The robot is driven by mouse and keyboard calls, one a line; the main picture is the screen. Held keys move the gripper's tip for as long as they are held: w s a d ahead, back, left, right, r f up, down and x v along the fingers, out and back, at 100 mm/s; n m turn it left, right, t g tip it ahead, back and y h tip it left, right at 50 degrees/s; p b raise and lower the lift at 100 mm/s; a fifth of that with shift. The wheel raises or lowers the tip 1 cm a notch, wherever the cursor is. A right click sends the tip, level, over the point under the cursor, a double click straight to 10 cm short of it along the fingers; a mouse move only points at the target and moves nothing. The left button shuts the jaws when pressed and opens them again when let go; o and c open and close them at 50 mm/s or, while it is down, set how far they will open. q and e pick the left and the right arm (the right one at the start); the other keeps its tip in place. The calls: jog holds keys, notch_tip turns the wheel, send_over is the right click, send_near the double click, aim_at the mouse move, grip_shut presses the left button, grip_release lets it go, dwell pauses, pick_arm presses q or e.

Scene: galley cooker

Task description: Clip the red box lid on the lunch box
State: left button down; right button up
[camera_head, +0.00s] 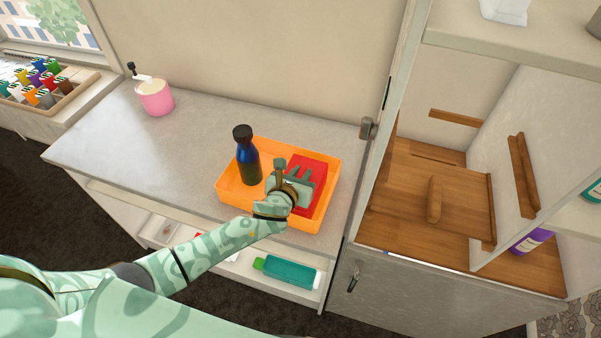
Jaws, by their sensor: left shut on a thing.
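A flat red piece (314,165), which looks like the red box lid, is inside the orange tray (233,204) on the grey counter. My left gripper (303,180) reaches into the tray from the left and is shut on the red piece, covering part of it. I cannot tell whether a lunch box lies beneath the red piece or whether the tray itself is the box. A dark blue bottle (248,164) with a black cap stands upright in the tray, left of my gripper. My right gripper is not in view.
A pink cup (155,98) stands at the counter's back left. A teal bottle (288,271) lies on the shelf below. A wooden-lined cabinet (430,190) stands at the right. The counter left of the tray is clear.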

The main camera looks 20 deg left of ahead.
pick_arm(q)
jog(key=shift+f, duration=0.25)
jog(key=c, duration=0.6)
grip_release()
jog(key=shift+s+r, duration=0.1)
jog(key=shift+s+r+p, duration=0.15)
jog(key=shift+s+p, duration=0.1)
jog(key=shift+p, duration=0.05)
jog(key=p+v, duration=0.5)
jog(key=v, duration=0.2)
jog(key=shift+s+r, duration=0.15)
jog(key=shift+s, duration=0.2)
jog(key=shift+s+a+r+p, duration=0.1)
jog(key=shift+s+r+p, duration=0.1)
jog(key=shift+s+p, duration=0.35)
jog(key=shift+s, duration=0.2)
